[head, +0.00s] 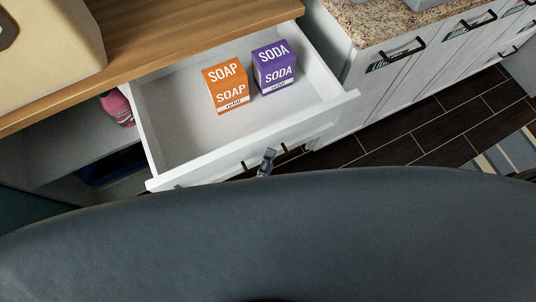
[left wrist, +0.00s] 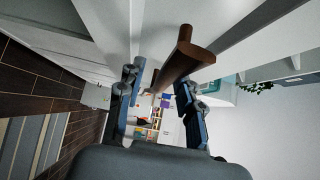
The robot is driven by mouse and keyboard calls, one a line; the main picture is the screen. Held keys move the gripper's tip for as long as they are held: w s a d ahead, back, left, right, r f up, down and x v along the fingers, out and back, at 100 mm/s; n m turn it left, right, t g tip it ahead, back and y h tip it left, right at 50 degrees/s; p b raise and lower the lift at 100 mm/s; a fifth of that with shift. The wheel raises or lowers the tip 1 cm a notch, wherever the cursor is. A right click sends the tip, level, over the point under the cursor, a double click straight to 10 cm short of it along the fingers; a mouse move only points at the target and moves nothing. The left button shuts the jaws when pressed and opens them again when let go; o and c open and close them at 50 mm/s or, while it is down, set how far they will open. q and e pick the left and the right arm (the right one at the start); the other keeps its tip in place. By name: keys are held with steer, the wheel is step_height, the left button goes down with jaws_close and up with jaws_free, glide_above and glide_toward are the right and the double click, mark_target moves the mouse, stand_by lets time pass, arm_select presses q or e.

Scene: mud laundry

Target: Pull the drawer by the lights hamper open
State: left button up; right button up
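A white drawer (head: 182,168) stands pulled out under the wooden counter. Inside it, an orange soap box (head: 226,86) and a purple soda box (head: 273,68) stand upright towards the back right. The drawer's dark handle (head: 282,149) is on its front, partly hidden by my left gripper (head: 267,161). In the left wrist view the brown handle (left wrist: 187,57) runs between the fingertips of my left gripper (left wrist: 160,75). The fingers are spread, with a visible gap on the left side of the handle. My right gripper is not in view. I cannot identify the lights hamper.
A wooden counter (head: 150,32) with a cream object (head: 50,45) is above the drawer. An open shelf below holds a pink bottle (head: 117,108) and a dark blue bin (head: 112,168). White labelled cabinets (head: 385,90) stand at right.

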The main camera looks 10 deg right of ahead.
arm_select(q)
steer(key=v, duration=1.2)
